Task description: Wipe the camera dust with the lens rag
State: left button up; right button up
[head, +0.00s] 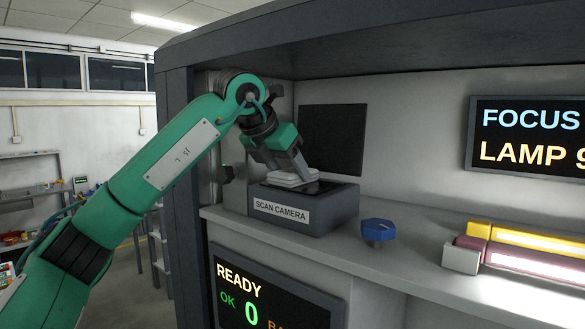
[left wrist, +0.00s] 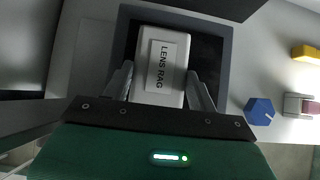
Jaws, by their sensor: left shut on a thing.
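The scan camera (head: 304,213) is a dark grey box with a "SCAN CAMERA" label, standing on the shelf of the cabinet. Its dark top window (head: 326,187) shows beside the rag. The lens rag (head: 293,179) is a white labelled block at the camera's top face. My left gripper (head: 297,172) is shut on the lens rag from above. In the left wrist view the lens rag (left wrist: 161,67) sits between the two fingers (left wrist: 160,88), over the camera's dark top (left wrist: 208,58). Any dust is hidden or too small to tell. My right gripper is not in view.
A blue knob (head: 378,231) stands on the shelf right of the camera. Yellow (head: 479,229) and dark red (head: 470,244) bars with bright strips lie farther right. A dark panel (head: 333,138) is behind the camera. A "READY" display (head: 270,290) is below the shelf.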

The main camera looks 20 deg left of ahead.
pick_arm(q)
jog(key=shift+f, duration=0.1)
jog(key=shift+s+d, duration=0.35)
jog(key=shift+d, duration=0.55)
jog(key=shift+s+d+b, duration=0.25)
jog(key=shift+s+d, duration=0.05)
jog(key=shift+d, duration=0.6)
jog(key=shift+s+d+b, duration=0.2)
jog(key=shift+s+d, duration=0.05)
jog(key=shift+d, duration=0.6)
jog(key=shift+a, duration=0.15)
jog(key=shift+w+a, duration=0.35)
jog(key=shift+a, duration=0.5)
jog(key=shift+w+a, duration=0.3)
jog(key=shift+a, duration=0.5)
jog(key=shift+w+a+p, duration=0.25)
jog(key=shift+a+p, duration=0.05)
jog(key=shift+a, duration=0.55)
